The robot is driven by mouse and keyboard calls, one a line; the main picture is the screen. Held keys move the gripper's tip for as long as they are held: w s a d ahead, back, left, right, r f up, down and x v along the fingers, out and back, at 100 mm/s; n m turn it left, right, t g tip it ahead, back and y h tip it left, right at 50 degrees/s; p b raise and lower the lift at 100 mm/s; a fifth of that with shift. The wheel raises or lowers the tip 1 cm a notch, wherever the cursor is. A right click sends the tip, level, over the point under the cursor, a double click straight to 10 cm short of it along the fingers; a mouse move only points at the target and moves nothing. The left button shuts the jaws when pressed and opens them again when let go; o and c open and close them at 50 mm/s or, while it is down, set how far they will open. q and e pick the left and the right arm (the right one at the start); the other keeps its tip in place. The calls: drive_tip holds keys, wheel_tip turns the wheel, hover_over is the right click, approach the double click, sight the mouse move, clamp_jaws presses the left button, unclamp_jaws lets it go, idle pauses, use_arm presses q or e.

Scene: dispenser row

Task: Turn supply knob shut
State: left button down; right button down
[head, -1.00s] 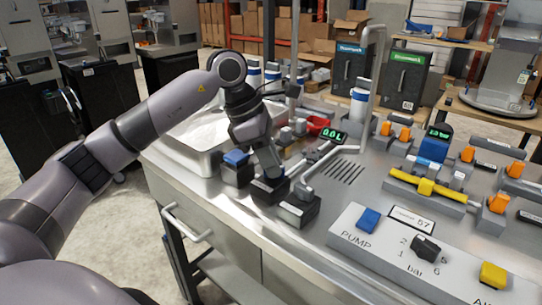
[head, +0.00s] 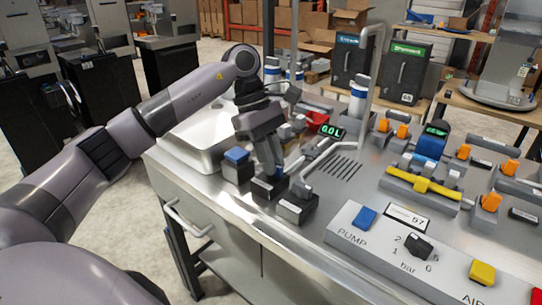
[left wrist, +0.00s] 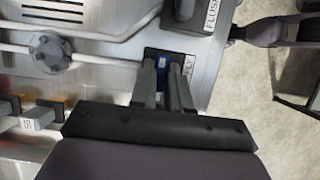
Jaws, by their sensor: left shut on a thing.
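The supply knob (left wrist: 162,65) shows as a small blue piece between my fingers in the left wrist view. It stands on a dark block (left wrist: 187,56) with a partly covered label whose visible end reads "LY". In the head view that dark block (head: 268,189) stands near the front edge of the bench, with a bit of blue at the fingertips. My left gripper (head: 274,174) points down onto it and is shut on the knob; it also shows in the left wrist view (left wrist: 164,72). The fingers hide most of the knob. My right gripper is not in view.
A block labelled FLUSH (left wrist: 200,14) with a grey knob is close beside the supply block. Another block with a blue knob (head: 236,156) stands to the left. A green display (head: 331,131) reads 0.0L. A pump panel (head: 385,245) lies at front right.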

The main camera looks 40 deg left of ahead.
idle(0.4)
use_arm(q)
drive_tip(key=c, duration=1.1)
unclamp_jaws()
drive_tip(key=v, duration=0.7)
drive_tip(key=shift+r, duration=0.1)
